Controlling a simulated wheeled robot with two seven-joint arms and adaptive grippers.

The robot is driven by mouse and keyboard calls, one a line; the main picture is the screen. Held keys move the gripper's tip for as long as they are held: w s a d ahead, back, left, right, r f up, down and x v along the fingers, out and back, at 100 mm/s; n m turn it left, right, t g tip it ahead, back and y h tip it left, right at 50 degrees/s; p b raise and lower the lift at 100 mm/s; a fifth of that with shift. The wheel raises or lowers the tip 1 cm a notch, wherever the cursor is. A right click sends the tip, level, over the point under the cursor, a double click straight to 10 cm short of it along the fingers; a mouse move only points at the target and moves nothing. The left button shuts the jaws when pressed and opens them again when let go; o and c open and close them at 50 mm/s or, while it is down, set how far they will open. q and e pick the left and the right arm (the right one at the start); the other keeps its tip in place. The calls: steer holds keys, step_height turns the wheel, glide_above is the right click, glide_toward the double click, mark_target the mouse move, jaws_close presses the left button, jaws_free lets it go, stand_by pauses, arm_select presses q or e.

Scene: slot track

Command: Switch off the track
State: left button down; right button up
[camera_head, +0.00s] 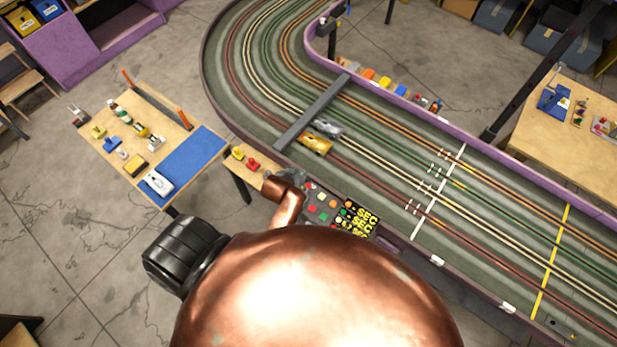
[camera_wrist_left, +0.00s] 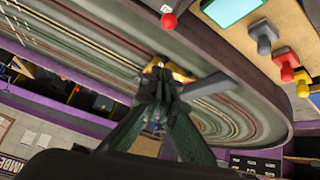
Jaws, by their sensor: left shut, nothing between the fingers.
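The slot track (camera_head: 400,140) curves across the head view. A control panel (camera_head: 329,209) with coloured buttons and a yellow-lettered board sits at its near edge. A red button (camera_head: 310,186) is at the panel's far left corner. In the wrist view, a red round knob (camera_wrist_left: 169,20) stands near the top, beside a lit teal screen (camera_wrist_left: 232,9). My left gripper (camera_head: 299,177) is at the panel's far left corner, partly hidden by my copper arm. In the wrist view its dark fingers (camera_wrist_left: 158,72) are shut and empty, apart from the knob in the picture. My right gripper is out of view.
A yellow car (camera_head: 315,144) and a grey car (camera_head: 327,128) are on the track by a grey crossbar (camera_head: 312,112). A side table (camera_head: 108,152) holds tools and a white car. Hand controllers (camera_wrist_left: 287,66) sit close to the panel.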

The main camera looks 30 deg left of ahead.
mark_target(307, 190)
arm_select(q)
steer(key=shift+r, duration=0.15)
steer(key=shift+w, duration=0.1)
steer(key=x, duration=1)
steer(key=shift+p, duration=0.3)
steer(key=s, duration=0.1)
steer(key=s+f+p, duration=0.1)
steer(key=s+d, duration=0.1)
steer(key=shift+s+f, duration=0.15)
steer(key=shift+s, duration=0.2)
steer(key=shift+f, duration=0.15)
